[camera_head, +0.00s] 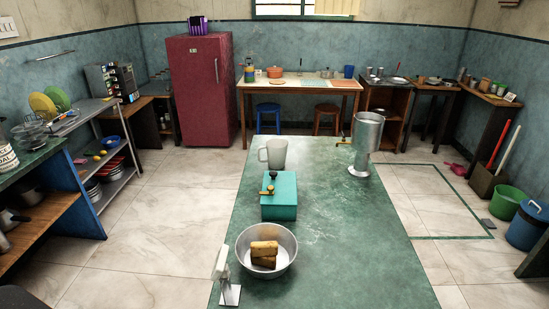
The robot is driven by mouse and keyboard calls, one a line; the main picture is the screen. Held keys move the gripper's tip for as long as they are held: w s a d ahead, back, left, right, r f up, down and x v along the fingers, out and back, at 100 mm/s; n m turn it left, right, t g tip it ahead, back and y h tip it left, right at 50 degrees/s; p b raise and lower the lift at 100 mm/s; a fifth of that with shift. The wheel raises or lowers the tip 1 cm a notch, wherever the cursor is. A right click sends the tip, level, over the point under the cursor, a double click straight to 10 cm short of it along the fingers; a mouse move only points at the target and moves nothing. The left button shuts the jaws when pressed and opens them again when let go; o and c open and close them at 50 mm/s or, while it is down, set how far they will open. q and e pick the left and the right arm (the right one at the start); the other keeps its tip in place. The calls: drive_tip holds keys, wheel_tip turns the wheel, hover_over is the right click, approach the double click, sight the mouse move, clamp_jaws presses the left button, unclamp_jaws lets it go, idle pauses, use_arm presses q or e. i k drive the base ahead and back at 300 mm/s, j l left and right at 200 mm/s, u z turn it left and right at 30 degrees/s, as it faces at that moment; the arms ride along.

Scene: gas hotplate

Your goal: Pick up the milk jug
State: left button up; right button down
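A pale grey jug (276,153) with a handle on its left side stands upright on the long green table (330,245), behind a teal box. I take this as the milk jug; its contents cannot be seen. A tall shiny metal cylinder (367,133) on a round foot, with a brass-coloured tap on its left, stands to the right of the jug. The teal box (279,200) has a black and brass fitting on top. Neither of my grippers is in view.
A metal bowl (284,268) with brown blocks (264,249) stands on the near part of the table. A small metal stand (230,292) with a white piece is left of it. The table's right half is mostly clear. A shelf rack (108,150) stands left; open floor lies between.

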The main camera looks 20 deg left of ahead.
sight(277, 149)
drive_tip(key=u, duration=1.25)
drive_tip(key=i+j+u, duration=0.1)
drive_tip(key=j, duration=0.25)
drive_tip(key=i+j, duration=0.1)
drive_tip(key=j, duration=0.25)
drive_tip(key=i+j+u, duration=0.15)
drive_tip(key=j, duration=0.2)
drive_tip(key=i+j+u, duration=0.1)
drive_tip(key=j, duration=0.2)
drive_tip(key=i+j+z, duration=0.15)
drive_tip(key=i+j, duration=0.65)
drive_tip(key=i+z, duration=0.45)
drive_tip(key=i+j+z, duration=0.2)
drive_tip(key=i+z, duration=0.25)
drive_tip(key=i, duration=0.2)
drive_tip(key=i+z, duration=0.35)
drive_tip(key=i+j+z, duration=0.4)
drive_tip(key=i+z, duration=0.25)
drive_tip(key=k, duration=0.05)
